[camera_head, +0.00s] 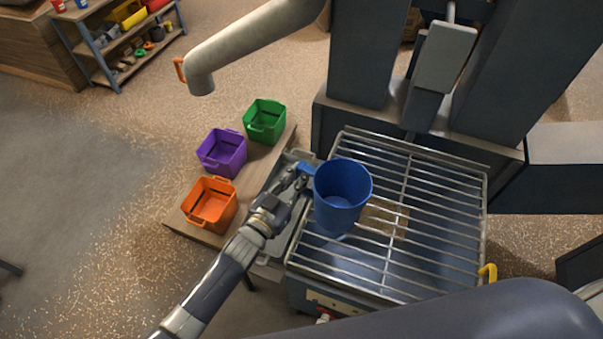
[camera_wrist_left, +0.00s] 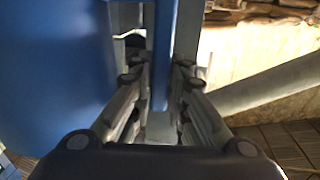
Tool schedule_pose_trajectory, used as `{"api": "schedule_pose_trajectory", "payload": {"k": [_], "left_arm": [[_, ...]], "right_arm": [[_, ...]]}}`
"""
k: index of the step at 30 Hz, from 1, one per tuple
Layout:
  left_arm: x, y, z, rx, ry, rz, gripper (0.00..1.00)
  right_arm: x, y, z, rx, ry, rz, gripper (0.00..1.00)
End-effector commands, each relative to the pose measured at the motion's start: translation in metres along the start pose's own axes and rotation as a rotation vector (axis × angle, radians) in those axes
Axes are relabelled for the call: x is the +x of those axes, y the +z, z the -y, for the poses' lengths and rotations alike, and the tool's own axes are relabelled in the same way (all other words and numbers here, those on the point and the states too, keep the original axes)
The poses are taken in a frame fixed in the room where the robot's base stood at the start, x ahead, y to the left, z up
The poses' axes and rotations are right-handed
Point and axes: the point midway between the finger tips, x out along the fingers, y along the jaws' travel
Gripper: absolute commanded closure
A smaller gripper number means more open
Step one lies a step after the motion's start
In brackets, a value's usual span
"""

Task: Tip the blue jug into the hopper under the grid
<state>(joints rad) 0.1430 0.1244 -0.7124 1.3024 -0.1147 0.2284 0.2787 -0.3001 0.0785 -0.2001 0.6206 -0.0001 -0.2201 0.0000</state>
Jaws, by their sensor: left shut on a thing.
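The blue jug (camera_head: 342,188) is over the left part of the metal grid (camera_head: 404,180), its open mouth facing up toward the head camera. It looks roughly upright, and I see only blue inside. My left gripper (camera_head: 305,169) is shut on the jug's handle at its left side. In the left wrist view, the fingers (camera_wrist_left: 158,85) close around the blue handle (camera_wrist_left: 163,45), with the jug's wall (camera_wrist_left: 50,70) to the left. The hopper (camera_head: 440,268) shows blue-grey through the bars, with a tan patch (camera_head: 385,216) under the grid. My right gripper is out of view.
Orange (camera_head: 211,205), purple (camera_head: 222,152) and green (camera_head: 265,121) bins stand on a low table (camera_head: 180,215) left of the hopper. A grey tray (camera_head: 276,248) lies beside the grid. Dark columns (camera_head: 357,55) rise behind it; a pale pipe (camera_head: 250,40) hangs at upper left.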

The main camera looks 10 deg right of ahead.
Motion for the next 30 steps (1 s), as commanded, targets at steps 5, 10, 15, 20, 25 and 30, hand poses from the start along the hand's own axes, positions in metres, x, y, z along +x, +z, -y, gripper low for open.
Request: {"api": "schedule_pose_trajectory", "payload": {"k": [5,10,15,20,25,30], "left_arm": [[0.001,-0.004,0.0,-0.025,0.001,-0.005,1.0],[0.0,-0.022,0.0,-0.022,0.001,-0.005,1.0],[0.0,-0.041,0.001,-0.02,0.001,-0.004,1.0],[0.0,-0.04,0.001,-0.02,0.001,-0.003,1.0],[0.0,-0.04,0.001,-0.02,0.001,-0.003,1.0],[-0.007,-0.048,-0.006,-0.025,-0.017,-0.005,1.0]], "right_arm": [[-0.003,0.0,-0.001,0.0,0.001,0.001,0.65],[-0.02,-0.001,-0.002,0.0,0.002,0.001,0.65],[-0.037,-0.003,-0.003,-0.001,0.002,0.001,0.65],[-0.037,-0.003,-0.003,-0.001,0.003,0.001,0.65],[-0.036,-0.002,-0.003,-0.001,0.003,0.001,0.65],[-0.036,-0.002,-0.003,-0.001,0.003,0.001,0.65]]}}
